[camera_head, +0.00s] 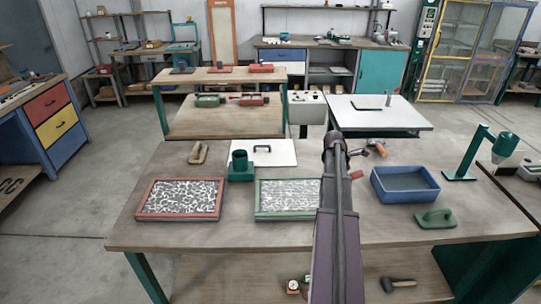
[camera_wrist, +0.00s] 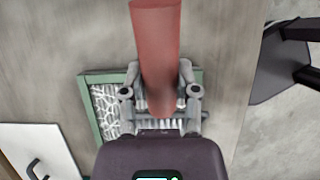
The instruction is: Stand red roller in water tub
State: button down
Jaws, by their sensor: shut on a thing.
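In the wrist view the red roller (camera_wrist: 156,45) is a plain red cylinder between the grey fingers of my gripper (camera_wrist: 160,105). In the head view a short red piece (camera_head: 356,174), seemingly the roller, shows just right of my arm, which hides most of the gripper. The water tub (camera_head: 405,197) is a blue rectangular tub on the right half of the table, with a dark grey inside. The roller is apart from it, to its left.
A red-framed tray (camera_head: 179,216) and a green-framed tray (camera_head: 257,199) with white fibre lie left of my arm. A green cup (camera_head: 240,167), a white board (camera_head: 278,155), a green-handled float (camera_head: 435,218) and a green stand (camera_head: 460,175) are also on the table.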

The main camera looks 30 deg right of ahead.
aim_at(404, 184)
jog(key=z, duration=0.15)
jog(key=k, duration=0.6)
jog(key=z, duration=0.6)
jog(key=k, duration=0.75)
jog(key=z, duration=0.5)
jog(key=i, duration=0.4)
jog(key=z, duration=0.6)
jog(key=i, duration=1.1)
jog(key=z, duration=0.3)
